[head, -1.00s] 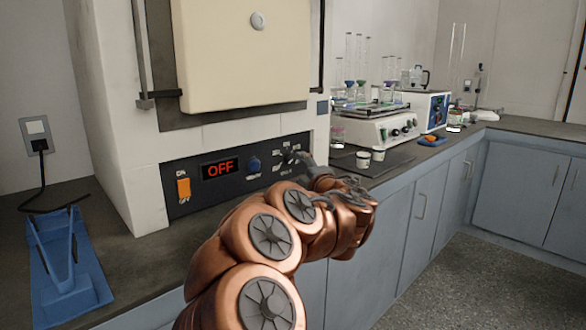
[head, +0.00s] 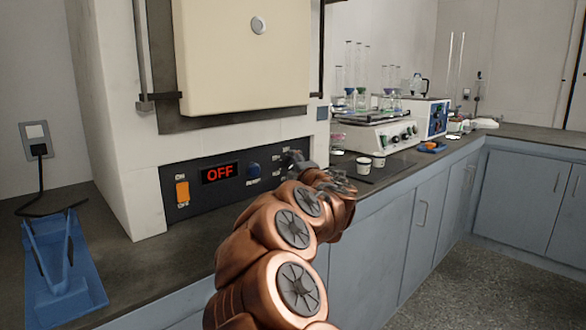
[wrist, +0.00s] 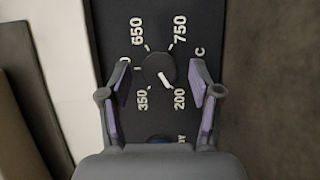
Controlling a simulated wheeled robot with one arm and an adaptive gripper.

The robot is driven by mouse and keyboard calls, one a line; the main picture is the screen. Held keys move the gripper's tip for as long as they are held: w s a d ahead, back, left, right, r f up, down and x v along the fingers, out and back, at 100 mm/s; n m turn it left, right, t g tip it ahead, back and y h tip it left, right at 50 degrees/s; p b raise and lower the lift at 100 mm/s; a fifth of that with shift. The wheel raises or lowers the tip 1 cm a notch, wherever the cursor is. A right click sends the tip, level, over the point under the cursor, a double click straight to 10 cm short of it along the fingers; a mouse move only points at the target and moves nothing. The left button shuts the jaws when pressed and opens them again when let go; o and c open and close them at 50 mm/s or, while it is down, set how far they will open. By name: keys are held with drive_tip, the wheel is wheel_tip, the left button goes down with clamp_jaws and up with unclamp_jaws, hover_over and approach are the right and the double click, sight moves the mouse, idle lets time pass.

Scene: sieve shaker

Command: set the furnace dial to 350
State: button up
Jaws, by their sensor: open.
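The furnace dial (wrist: 159,69) is a round dark knob with a white pointer, seen in the wrist view. The pointer is angled down and right, toward the 200 mark (wrist: 179,98). The 350 mark (wrist: 142,100) is at the dial's lower left; 650 and 750 are above. My gripper (wrist: 160,72) is open, with one finger on each side of the dial and visible gaps between. In the head view my gripper (head: 298,160) is at the right part of the furnace's control panel (head: 215,205) and covers the dial.
The panel has a red display (head: 220,172) reading OFF, an orange switch (head: 182,192) and a blue button (head: 254,169). A blue stand (head: 65,265) is on the counter at left.

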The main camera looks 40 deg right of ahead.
drive_tip(key=shift+c, duration=0.3)
drive_tip(key=c, duration=1.1)
drive_tip(key=shift+r+p, duration=0.2)
drive_tip(key=shift+p, duration=0.7)
